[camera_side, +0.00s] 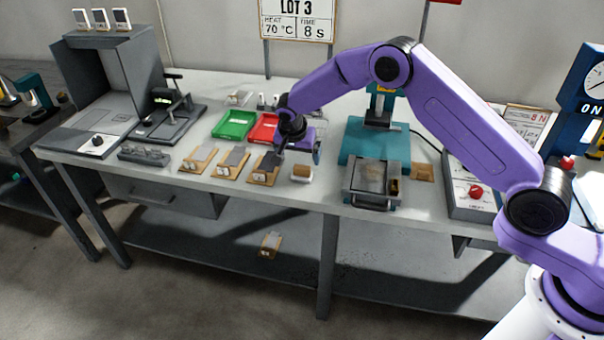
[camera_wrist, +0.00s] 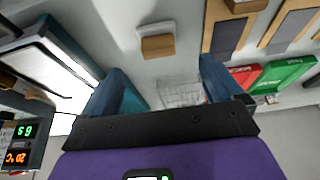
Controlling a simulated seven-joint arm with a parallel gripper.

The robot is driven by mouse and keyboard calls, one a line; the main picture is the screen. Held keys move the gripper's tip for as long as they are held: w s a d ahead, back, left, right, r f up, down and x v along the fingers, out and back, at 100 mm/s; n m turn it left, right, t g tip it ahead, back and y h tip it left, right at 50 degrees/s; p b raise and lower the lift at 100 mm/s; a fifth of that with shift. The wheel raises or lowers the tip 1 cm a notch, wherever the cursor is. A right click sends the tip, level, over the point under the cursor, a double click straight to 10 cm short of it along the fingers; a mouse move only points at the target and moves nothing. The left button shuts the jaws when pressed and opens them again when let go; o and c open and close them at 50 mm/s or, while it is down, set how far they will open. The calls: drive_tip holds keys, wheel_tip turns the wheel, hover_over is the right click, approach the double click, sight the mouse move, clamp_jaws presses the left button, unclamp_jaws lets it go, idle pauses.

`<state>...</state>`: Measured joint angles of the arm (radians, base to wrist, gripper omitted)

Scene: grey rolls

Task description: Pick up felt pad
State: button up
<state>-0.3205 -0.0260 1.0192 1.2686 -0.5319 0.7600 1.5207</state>
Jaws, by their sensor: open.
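I cannot tell for certain which thing is the felt pad. A small tan block with a whitish part (camera_side: 301,173) lies near the table's front edge, and it also shows in the wrist view (camera_wrist: 157,44). Grey flat pieces lie on tan boards to its left in the side view, one of them on the nearest board (camera_side: 265,168). My gripper (camera_side: 304,151) is above the table, behind the small block. In the wrist view its fingers (camera_wrist: 165,85) are spread apart with nothing held between them, and the block is beyond them.
A green tray (camera_side: 234,125) and a red tray (camera_side: 264,128) lie behind the boards. A teal press (camera_side: 375,145) and a grey plate device (camera_side: 376,182) stand to the right. A brown square (camera_side: 422,172) lies beside them. Another board (camera_side: 270,243) is on the lower shelf.

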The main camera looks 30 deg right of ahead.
sight(302, 167)
drive_tip(key=shift+x, duration=3.9)
drive_tip(key=shift+d, duration=0.1)
drive_tip(key=c, duration=1.2)
